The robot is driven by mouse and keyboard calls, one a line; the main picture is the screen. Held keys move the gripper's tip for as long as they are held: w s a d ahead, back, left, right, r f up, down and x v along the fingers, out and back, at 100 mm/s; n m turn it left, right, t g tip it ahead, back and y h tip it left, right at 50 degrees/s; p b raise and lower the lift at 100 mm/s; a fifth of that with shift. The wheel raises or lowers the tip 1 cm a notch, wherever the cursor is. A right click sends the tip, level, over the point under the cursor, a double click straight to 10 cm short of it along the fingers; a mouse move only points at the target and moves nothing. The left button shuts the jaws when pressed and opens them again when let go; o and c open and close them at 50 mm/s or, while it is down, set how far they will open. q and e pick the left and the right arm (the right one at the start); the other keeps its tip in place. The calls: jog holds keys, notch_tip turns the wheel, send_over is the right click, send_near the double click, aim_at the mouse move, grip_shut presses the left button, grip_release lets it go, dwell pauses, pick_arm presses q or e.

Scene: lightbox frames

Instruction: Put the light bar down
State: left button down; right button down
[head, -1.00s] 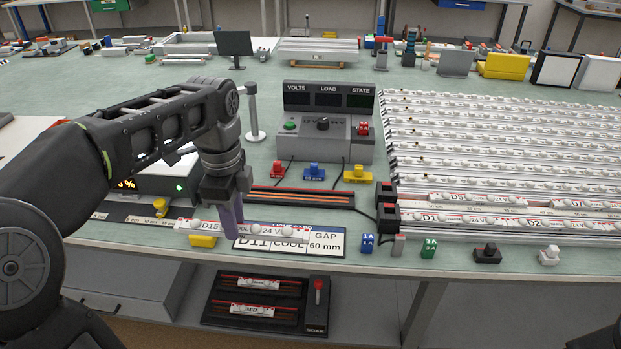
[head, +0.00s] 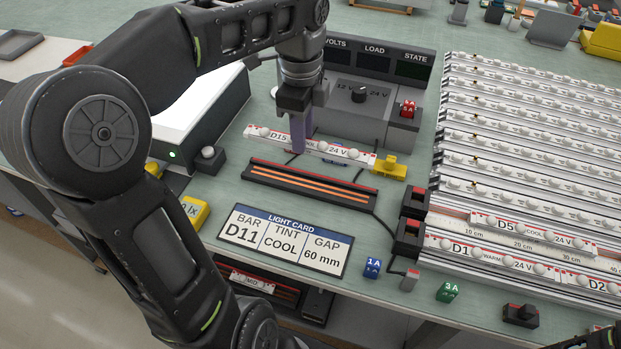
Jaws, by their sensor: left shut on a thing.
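The light bar D15 (head: 340,152) is a white strip with round lamps, marked COOL and 24 V. My left gripper (head: 298,138) points down and is shut on it near its middle. The bar appears just behind or above the black holder with copper strips (head: 310,187); its exact height is unclear. The light card (head: 285,240) lies in front and reads bar D11, tint COOL, gap 60 mm. My right gripper cannot be made out; only a dark part of mine shows at the lower right corner.
A grey console (head: 375,95) marked VOLTS, LOAD and STATE stands behind the bar. A yellow connector (head: 389,167) is at the bar's right end. Rows of light bars on rails (head: 530,140) fill the right.

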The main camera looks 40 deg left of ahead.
pick_arm(q)
jog(key=shift+f, duration=3.1)
jog(key=shift+f, duration=1.9)
jog(key=c, duration=1.1)
grip_release()
jog(key=shift+f, duration=0.15)
notch_tip(320, 180, up, 12)
jog(key=shift+r+p, duration=0.2)
jog(key=shift+p, duration=0.1)
